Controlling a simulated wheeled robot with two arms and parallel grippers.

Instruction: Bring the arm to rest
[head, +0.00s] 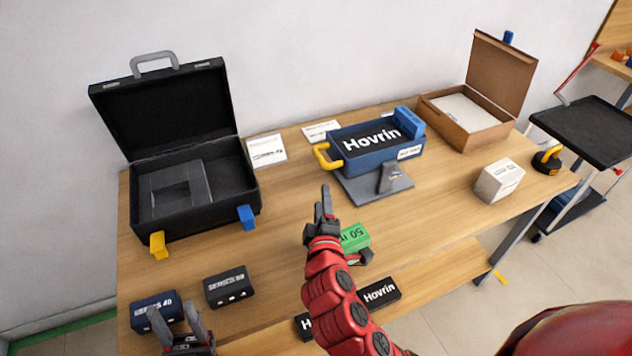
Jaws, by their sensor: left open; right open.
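My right arm (338,293) is red and reaches up from the bottom edge over the front of the wooden table. Its gripper (323,205) is open and empty, fingers pointing to the back, seen nearly edge-on in front of the grey mesh pad (360,192). My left gripper (181,320) is at the bottom left edge, open, its fingers apart. It overlaps the view of a dark blue "Series 40" block (150,310); I cannot tell whether they touch. Most of my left arm is out of view.
An open black case (200,222) stands at the left. A blue Hovrin bin (375,160) sits on the pad, with an open cardboard box (455,130) behind right.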

